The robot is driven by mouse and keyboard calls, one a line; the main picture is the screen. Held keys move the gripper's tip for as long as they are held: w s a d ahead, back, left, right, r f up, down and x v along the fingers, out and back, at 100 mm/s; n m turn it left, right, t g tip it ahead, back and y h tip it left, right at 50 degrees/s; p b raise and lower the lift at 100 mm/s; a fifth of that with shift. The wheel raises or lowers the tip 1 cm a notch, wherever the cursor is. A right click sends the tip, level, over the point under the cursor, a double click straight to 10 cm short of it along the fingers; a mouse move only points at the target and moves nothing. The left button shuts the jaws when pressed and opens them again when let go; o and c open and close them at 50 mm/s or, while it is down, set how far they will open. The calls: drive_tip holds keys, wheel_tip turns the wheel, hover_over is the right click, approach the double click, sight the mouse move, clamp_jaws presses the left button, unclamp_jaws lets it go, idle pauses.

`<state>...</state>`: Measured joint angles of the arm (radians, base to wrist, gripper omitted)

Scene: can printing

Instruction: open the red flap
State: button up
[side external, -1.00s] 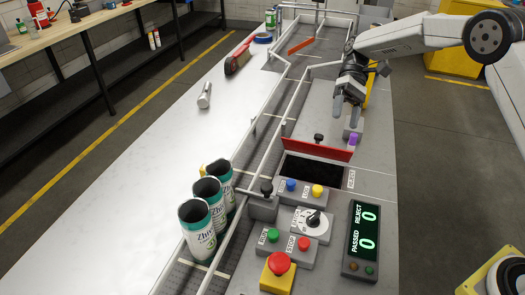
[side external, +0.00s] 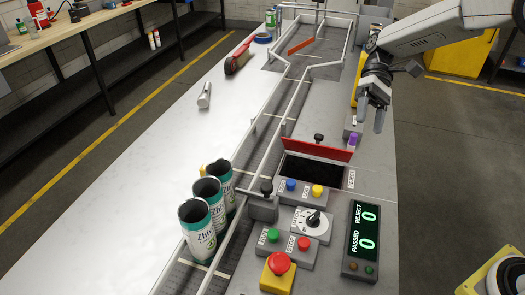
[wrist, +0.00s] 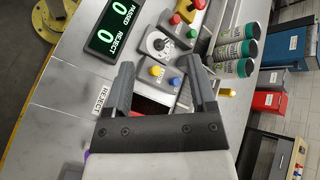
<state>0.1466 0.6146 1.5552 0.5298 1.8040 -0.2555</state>
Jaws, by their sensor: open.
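The red flap (side external: 318,147) stands raised along the far edge of a dark rectangular opening (side external: 314,170) in the grey counter. A small black knob (side external: 319,137) stands right behind it. My gripper (side external: 371,117) is open and empty, above the counter to the right of and beyond the flap, clear of it. In the wrist view my gripper (wrist: 160,76) has its two fingers well apart, with buttons and the counter beyond them. The flap is mostly hidden behind the gripper there.
A purple-topped knob (side external: 353,139) stands near the flap's right end. Blue (side external: 291,185) and yellow (side external: 317,190) buttons, a dial (side external: 312,219) and a counter display (side external: 363,238) lie nearer.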

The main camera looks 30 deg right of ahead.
drive_tip(key=shift+f, duration=0.1)
drive_tip(key=c, duration=0.7)
drive_tip(key=shift+s+a+f+h, duration=0.1)
drive_tip(key=shift+s+f+h, duration=0.1)
drive_tip(key=shift+f+h, duration=0.1)
clamp_jaws()
drive_tip(key=s+f+n+t+h, duration=0.25)
drive_tip(key=f+n+h, duration=0.85)
drive_tip(key=h, duration=0.7)
drive_tip(key=w+a+n+t, duration=0.1)
drive_tip(key=a+n+t, duration=0.3)
drive_tip(key=n+t, duration=0.1)
drive_tip(key=w+a+f+n+t, duration=0.1)
drive_tip(key=w+a+n+t, duration=0.1)
drive_tip(key=a+n+t, duration=0.2)
drive_tip(key=w+a+n+t, duration=0.2)
drive_tip(key=a+n+t, duration=0.3)
drive_tip(key=n+t, duration=0.2)
drive_tip(key=shift+f+t+h, duration=0.3)
drive_tip(key=shift+f+t, duration=0.05)
